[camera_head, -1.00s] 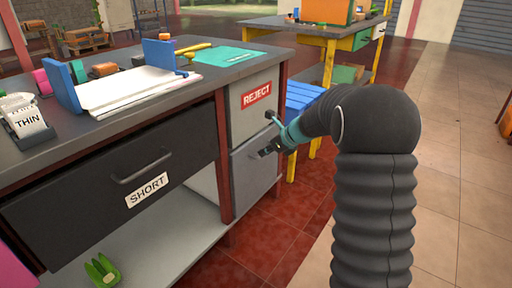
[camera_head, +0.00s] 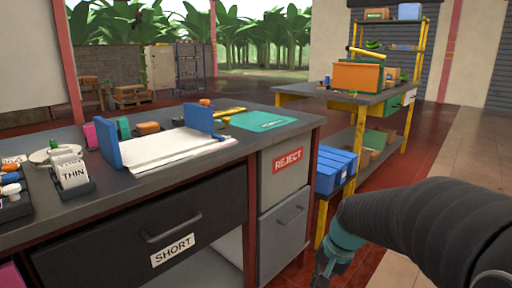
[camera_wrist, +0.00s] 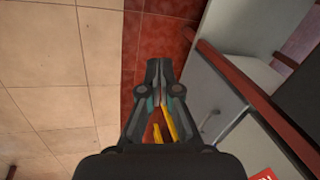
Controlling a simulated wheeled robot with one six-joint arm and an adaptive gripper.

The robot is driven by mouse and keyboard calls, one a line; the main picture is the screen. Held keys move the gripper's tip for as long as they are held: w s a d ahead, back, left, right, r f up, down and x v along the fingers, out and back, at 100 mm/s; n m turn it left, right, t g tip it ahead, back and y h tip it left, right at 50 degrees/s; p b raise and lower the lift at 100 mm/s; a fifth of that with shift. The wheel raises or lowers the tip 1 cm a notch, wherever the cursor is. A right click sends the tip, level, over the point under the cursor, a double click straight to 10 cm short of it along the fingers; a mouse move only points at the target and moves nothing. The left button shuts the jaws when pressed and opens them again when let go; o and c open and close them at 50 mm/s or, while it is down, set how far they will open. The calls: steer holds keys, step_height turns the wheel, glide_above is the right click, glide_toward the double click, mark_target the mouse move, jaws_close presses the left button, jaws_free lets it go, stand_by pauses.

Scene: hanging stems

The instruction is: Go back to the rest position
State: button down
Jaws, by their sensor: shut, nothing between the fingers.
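My gripper (camera_wrist: 166,68) points down over the floor in the wrist view, its fingers together and nothing between them. In the head view my gripper (camera_head: 322,278) is at the bottom edge, right of the workbench's lower drawer, and is partly cut off. My arm, in a dark ribbed sleeve, bends in from the lower right. The wrist view shows the grey cabinet front (camera_wrist: 222,112) right of my gripper, apart from it, and red and beige floor tiles below.
The workbench (camera_head: 235,143) has a black SHORT drawer (camera_head: 150,235) and a grey REJECT drawer (camera_head: 287,165), both appearing closed. Blue crates (camera_head: 335,168) stand beside it. A second table (camera_head: 345,105) with an orange box (camera_head: 358,77) is behind. Tiled floor (camera_head: 480,150) is clear at right.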

steer(key=s+r+n+t+h, duration=0.1)
steer(key=s+r+n+t, duration=0.1)
steer(key=s, duration=0.6)
steer(key=s+r+n+t+h, duration=0.1)
steer(key=s+r+n, duration=0.2)
steer(key=s+r, duration=0.3)
steer(key=s+d, duration=0.1)
steer(key=s, duration=0.2)
steer(key=shift+r+n+t+h, duration=0.15)
steer(key=shift+n+t+h, duration=0.15)
steer(key=shift+n+t, duration=0.1)
